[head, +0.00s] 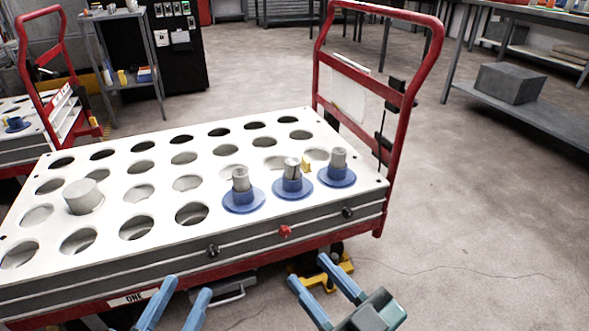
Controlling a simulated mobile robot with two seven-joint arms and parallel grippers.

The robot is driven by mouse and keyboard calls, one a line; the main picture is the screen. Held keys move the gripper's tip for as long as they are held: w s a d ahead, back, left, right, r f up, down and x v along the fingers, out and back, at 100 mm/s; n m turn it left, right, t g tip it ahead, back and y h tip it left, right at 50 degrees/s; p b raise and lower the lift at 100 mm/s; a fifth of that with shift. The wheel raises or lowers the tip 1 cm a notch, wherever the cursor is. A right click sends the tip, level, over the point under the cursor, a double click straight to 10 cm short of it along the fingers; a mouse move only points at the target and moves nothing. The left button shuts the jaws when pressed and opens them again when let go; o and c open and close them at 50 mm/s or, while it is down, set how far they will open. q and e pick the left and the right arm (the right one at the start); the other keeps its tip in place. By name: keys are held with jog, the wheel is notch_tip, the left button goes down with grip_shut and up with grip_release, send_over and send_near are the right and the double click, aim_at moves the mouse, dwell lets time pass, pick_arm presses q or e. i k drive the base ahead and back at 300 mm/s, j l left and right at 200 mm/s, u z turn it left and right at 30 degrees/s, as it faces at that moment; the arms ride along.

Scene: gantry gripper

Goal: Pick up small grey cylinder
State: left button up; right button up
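Three small grey cylinders stand upright in blue flanged holders on the white cart top: one at the left (241,179), one in the middle (292,168), one at the right (338,158). The middle one has a dark mark or slot on its top. A wider grey cylinder (84,197) sits at the left of the top. My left gripper (186,287) is open and empty at the cart's front edge. My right gripper (309,269) is open and empty, in front of the cart and nearer the small cylinders. Neither touches a cylinder.
The white top (160,165) is full of round holes. The cart's red handle frame (408,95) rises at its right end. Black and red knobs (285,231) line the front edge. Another cart (30,140) stands at the left. Floor at the right is clear.

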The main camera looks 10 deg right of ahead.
aim_at(292, 164)
jog(key=i+l, duration=0.65)
jog(key=l, duration=0.15)
jog(key=i+l+z, duration=0.15)
jog(key=i+l, duration=0.5)
jog(key=l, duration=0.15)
